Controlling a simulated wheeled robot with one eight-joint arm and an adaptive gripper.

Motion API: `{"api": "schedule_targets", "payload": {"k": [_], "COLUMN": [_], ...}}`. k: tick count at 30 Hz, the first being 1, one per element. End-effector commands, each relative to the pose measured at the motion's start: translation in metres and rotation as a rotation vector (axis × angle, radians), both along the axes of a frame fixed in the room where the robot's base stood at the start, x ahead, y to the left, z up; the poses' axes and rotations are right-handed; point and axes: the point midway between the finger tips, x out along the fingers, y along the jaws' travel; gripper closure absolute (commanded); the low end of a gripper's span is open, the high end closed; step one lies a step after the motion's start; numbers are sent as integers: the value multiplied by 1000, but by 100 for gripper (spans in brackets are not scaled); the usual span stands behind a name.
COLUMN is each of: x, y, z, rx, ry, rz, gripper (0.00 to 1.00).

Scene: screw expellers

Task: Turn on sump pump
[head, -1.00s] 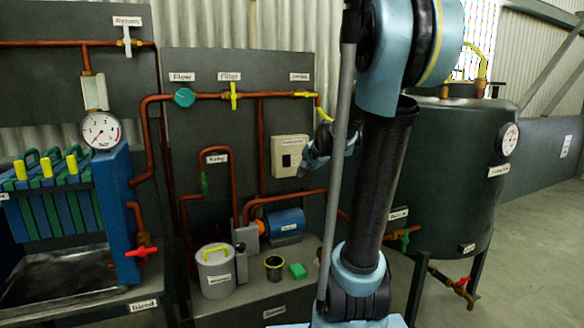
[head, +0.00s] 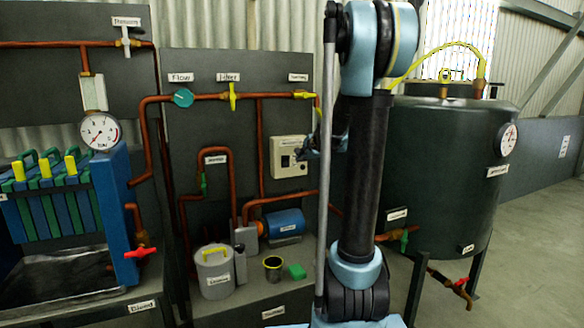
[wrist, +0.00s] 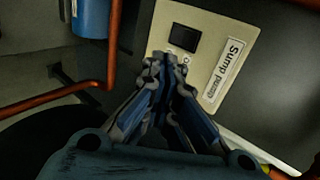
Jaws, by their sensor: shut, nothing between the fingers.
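The sump pump panel is a beige plate (wrist: 212,68) labelled "Sump pump" in the wrist view, and it also shows on the dark back board in the head view (head: 290,142). A black rocker switch (wrist: 184,37) sits on it, with small marks just below. My gripper (wrist: 166,62) is shut and empty, its fingertips over the plate's edge, just below and left of the switch in the wrist view. Whether the tips touch the plate I cannot tell.
Copper pipes (wrist: 50,104) run left of and below the plate. A blue pump motor (head: 286,222) lies beneath it. A grey pot (head: 214,270), a dark cup (head: 273,267) and a green block (head: 296,271) stand on the bench. A large dark tank (head: 440,170) stands right.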

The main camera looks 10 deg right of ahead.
Motion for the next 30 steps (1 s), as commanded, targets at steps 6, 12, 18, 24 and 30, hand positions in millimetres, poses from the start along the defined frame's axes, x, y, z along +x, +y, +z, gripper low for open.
{"api": "schedule_targets", "payload": {"k": [6,12,18,24,30], "x": [9,26,45,64,84], "y": [3,9,15,21,28], "z": [-6,-19,-33,-47,-59], "rx": [-1,-1,-1,-2,0], "ry": [0,1,0,-1,0], "rz": [2,2,2,1,1], "gripper": [100,100,100,100,100]}}
